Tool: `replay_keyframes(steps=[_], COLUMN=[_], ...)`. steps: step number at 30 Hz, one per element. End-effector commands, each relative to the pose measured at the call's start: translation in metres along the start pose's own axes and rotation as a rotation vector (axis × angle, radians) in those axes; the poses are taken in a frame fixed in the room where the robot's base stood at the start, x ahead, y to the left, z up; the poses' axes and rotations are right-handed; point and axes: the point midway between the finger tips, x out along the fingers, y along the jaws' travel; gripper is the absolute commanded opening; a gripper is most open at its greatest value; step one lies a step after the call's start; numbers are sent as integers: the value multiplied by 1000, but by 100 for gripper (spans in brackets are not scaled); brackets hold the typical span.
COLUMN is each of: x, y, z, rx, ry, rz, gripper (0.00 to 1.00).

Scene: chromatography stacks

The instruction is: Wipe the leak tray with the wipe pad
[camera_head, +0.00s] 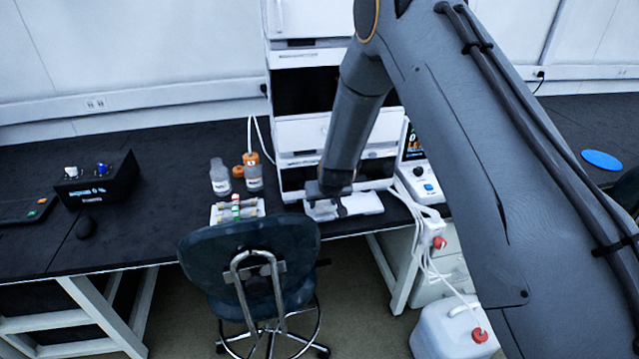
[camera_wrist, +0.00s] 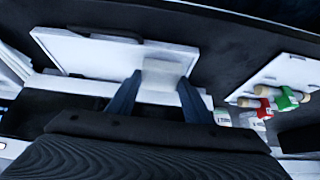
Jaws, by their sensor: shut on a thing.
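The leak tray is a flat white tray (camera_head: 362,203) on the black bench, in front of the chromatography stack. It also shows in the wrist view (camera_wrist: 85,55), upper left of centre. My gripper (camera_head: 325,203) is over the left part of the tray. In the wrist view its two dark fingers (camera_wrist: 158,92) are shut on a pale wipe pad (camera_wrist: 163,72). The pad overlaps the right end of the tray in that view. I cannot tell whether it touches the tray surface. In the head view my arm hides part of the stack and tray.
A white rack (camera_head: 224,211) with several coloured-capped vials lies left of the tray. Bottles (camera_head: 220,178) stand behind it. A blue chair (camera_head: 250,255) stands before the bench. An instrument with a display (camera_head: 425,185) and white tubing (camera_head: 420,225) are to the right.

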Motion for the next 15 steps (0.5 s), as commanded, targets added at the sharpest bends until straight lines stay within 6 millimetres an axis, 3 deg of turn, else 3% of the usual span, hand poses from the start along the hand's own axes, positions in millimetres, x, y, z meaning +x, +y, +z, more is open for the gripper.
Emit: replay_keyframes(steps=[15], x=[-44], y=[3], z=[-28], rx=[5], ry=[3], rz=[2], gripper=[28])
